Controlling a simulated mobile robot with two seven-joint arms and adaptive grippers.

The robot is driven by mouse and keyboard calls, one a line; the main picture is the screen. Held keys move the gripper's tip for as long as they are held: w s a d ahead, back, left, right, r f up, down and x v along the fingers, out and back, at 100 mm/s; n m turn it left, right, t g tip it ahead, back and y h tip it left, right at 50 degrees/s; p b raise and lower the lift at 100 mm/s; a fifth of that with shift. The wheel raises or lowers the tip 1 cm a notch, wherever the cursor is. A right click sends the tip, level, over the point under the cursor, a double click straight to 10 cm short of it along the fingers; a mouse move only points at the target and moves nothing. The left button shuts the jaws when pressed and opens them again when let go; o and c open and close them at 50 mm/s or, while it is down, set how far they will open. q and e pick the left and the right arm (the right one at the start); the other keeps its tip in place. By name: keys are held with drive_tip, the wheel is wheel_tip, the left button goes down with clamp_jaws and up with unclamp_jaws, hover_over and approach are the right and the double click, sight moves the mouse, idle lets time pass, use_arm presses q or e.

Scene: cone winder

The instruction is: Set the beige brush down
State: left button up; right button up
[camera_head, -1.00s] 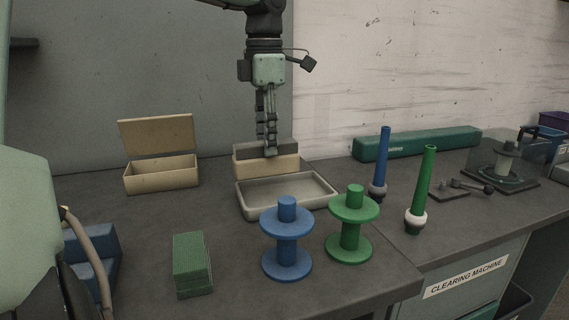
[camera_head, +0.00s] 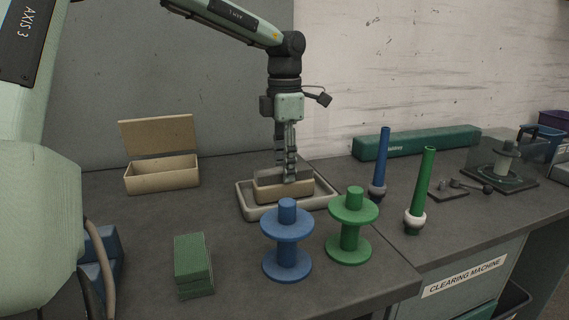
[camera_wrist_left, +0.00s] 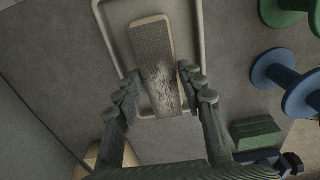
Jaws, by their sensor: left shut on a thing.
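The brush is over the inside of the shallow grey tray (camera_head: 243,203). I cannot tell whether it touches the tray floor. In the left wrist view, the fingers (camera_wrist_left: 165,92) are on both sides of the brush (camera_wrist_left: 153,42), whose upper face is rough and grey. The brush lies within the outline of the tray (camera_wrist_left: 111,35) there, close to its near rim. My right gripper is not in view.
A blue spool (camera_head: 287,250) and green spool (camera_head: 350,235) stand close in front of the tray. Bare bench lies left of the tray.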

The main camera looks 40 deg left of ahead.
use_arm(q)
drive_tip(key=shift+f, duration=0.1)
drive_tip(key=o, duration=1.3)
drive_tip(key=shift+c, duration=0.2)
wheel_tip(320, 180, up, 12)
